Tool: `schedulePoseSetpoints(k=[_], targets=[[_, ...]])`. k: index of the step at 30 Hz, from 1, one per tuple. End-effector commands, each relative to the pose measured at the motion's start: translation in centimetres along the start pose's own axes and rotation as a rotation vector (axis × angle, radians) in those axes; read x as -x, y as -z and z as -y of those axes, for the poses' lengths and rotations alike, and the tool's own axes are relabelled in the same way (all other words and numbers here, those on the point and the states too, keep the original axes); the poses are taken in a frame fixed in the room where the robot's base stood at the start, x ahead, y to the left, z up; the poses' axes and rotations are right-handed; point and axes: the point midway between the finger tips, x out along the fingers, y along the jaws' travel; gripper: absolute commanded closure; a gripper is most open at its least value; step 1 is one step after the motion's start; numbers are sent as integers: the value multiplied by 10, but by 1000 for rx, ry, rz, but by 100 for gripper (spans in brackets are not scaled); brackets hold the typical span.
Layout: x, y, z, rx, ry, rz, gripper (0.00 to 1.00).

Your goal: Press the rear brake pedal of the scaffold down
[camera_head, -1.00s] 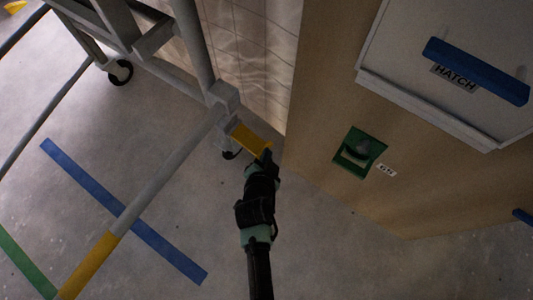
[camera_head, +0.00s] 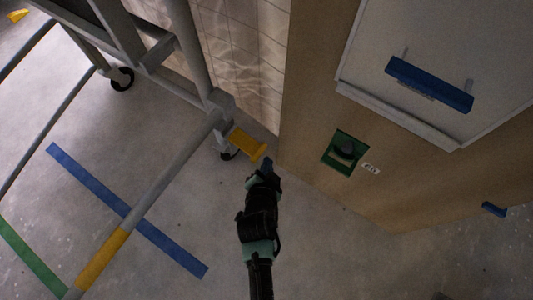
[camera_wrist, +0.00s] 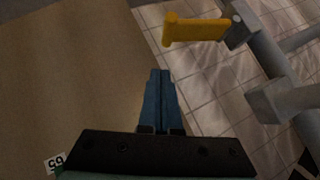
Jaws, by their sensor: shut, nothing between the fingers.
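The yellow brake pedal (camera_head: 246,144) sticks out from the foot of the grey scaffold (camera_head: 218,102), above a dark caster. In the wrist view the same pedal (camera_wrist: 197,29) is at the top, beyond the fingertips, attached to a grey scaffold bracket on its right. My gripper (camera_head: 266,164) is just below and right of the pedal's outer end in the head view, with a small gap seen between them. In the wrist view my gripper's blue fingers (camera_wrist: 160,75) are together and empty. Whether the fingertips are above or below the pedal's height is hard to tell.
A tan wooden wall (camera_head: 306,100) stands close to the right, with a green box holding a dark knob (camera_head: 345,150) and a white hatch with a blue handle (camera_head: 429,84). Another caster (camera_head: 121,79) and yellow pedal (camera_head: 18,15) are at upper left.

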Motion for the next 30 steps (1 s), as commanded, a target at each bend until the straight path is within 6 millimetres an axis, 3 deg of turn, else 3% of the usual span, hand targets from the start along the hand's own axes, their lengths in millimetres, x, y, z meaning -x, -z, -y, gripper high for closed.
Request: schedulePoseSetpoints(k=[1,3,9,30], targets=[[17,4,2,-1,-1,0,100],[30,3,0,-2,-1,0,100],[55,2,-2,-1,0,-2,100],[60,1,-2,-1,2,-3,100]])
